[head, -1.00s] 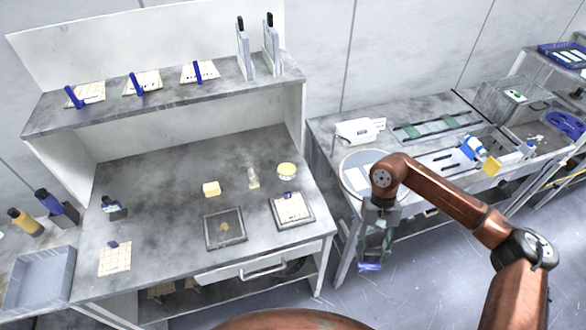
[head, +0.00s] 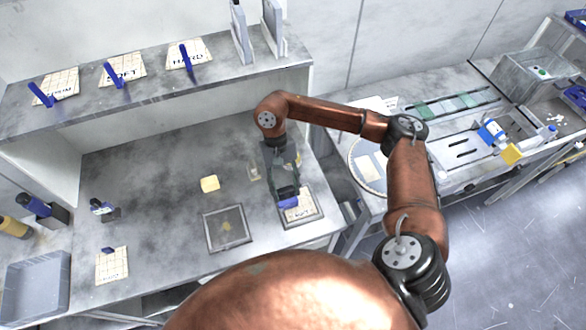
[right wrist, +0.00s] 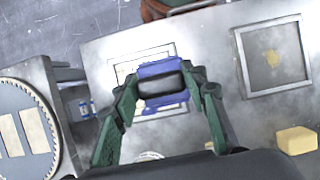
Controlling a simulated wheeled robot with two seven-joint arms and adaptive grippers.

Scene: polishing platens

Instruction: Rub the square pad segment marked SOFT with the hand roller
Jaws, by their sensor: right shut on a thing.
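My right gripper (head: 284,184) hangs over the front right of the bench. It is shut on a blue roller-like tool, the hand roller (head: 288,200), which also shows between the green fingers in the right wrist view (right wrist: 163,72). Below it, a framed square pad (head: 300,213) lies partly hidden; its lettering is not clearly readable, and I cannot tell whether the roller touches it. On the shelf, a square sheet marked SOFT (head: 128,67) lies between one marked HARD (head: 197,55) and another (head: 62,84), each with a blue item on it. My left gripper is not in view.
An empty-looking dark frame (head: 226,229) lies left of the framed pad. A yellow block (head: 210,183) sits behind it. Another square sheet (head: 112,268) lies at the front left. A round platen (head: 367,169) is on the right table.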

